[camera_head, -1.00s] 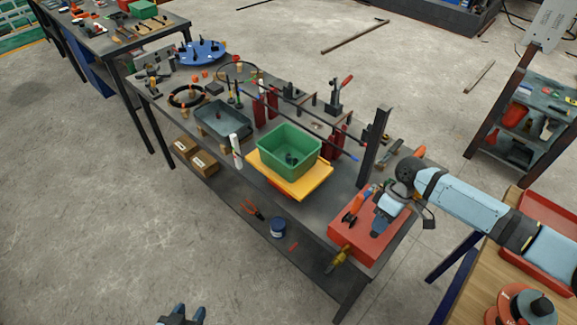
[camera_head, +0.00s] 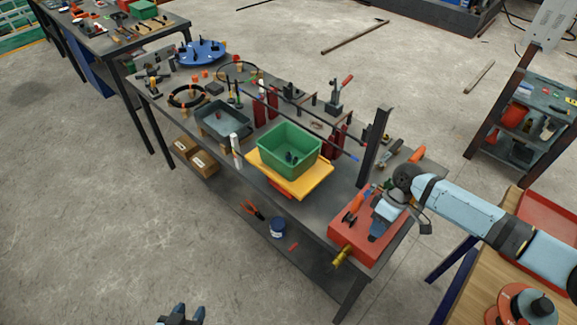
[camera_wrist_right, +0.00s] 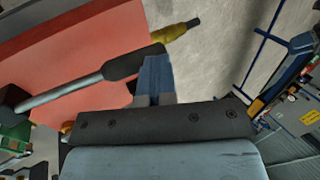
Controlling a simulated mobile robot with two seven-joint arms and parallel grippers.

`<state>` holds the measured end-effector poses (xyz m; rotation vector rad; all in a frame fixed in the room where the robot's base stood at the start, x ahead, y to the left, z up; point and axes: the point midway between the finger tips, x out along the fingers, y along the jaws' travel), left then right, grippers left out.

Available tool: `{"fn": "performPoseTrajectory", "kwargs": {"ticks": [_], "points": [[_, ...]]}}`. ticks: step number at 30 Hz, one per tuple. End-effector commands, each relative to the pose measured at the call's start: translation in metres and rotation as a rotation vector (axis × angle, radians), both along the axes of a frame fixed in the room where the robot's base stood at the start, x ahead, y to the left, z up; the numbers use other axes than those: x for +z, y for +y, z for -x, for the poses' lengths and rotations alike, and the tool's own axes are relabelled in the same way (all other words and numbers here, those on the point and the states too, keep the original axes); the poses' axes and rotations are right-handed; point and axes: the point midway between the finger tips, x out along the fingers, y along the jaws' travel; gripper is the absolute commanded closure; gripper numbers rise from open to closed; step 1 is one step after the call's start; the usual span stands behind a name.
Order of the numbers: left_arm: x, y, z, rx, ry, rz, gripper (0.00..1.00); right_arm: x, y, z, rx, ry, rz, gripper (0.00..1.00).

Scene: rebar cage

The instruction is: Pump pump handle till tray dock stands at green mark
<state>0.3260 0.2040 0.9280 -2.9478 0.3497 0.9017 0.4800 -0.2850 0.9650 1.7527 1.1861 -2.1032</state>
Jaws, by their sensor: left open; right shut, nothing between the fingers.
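The tray dock is a yellow platform (camera_head: 312,185) carrying a green bin (camera_head: 290,148) with small dark items, in the middle of the bench. The red pump base (camera_head: 350,232) sits at the bench's near right end. The pump handle (camera_wrist_right: 75,92), a grey rod with a black grip, lies across the red base in the right wrist view. My right gripper (camera_head: 377,231) is over the base; its shut fingers (camera_wrist_right: 155,75) are at the black grip, not around it. Contact is unclear. My left gripper (camera_head: 182,316) is open and empty, low at the picture's bottom. I cannot make out the green mark.
A dark upright post (camera_head: 374,150) stands behind the pump. A brass fitting (camera_head: 343,256) sticks out from the base's front. A grey tray (camera_head: 222,120) and a white upright piece (camera_head: 237,152) stand left of the dock. The floor at left is clear.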

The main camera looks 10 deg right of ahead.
Motion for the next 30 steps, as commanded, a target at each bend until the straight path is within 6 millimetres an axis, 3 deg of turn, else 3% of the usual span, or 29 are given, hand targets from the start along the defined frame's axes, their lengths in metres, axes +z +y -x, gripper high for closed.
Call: {"fn": "performPoseTrajectory", "kwargs": {"ticks": [8, 24, 30], "points": [[0.000, 0.000, -0.001, 0.000, -0.001, 0.000, 0.57, -0.001, -0.001, 0.000, 0.000, -0.001, 0.001, 1.00], [0.001, 0.000, -0.001, 0.001, 0.000, -0.001, 0.57, 0.056, -0.019, -0.016, 0.000, -0.001, 0.000, 1.00], [0.001, 0.000, 0.000, 0.001, 0.000, -0.001, 0.57, 0.069, -0.022, -0.019, 0.000, -0.001, 0.001, 1.00]]}}
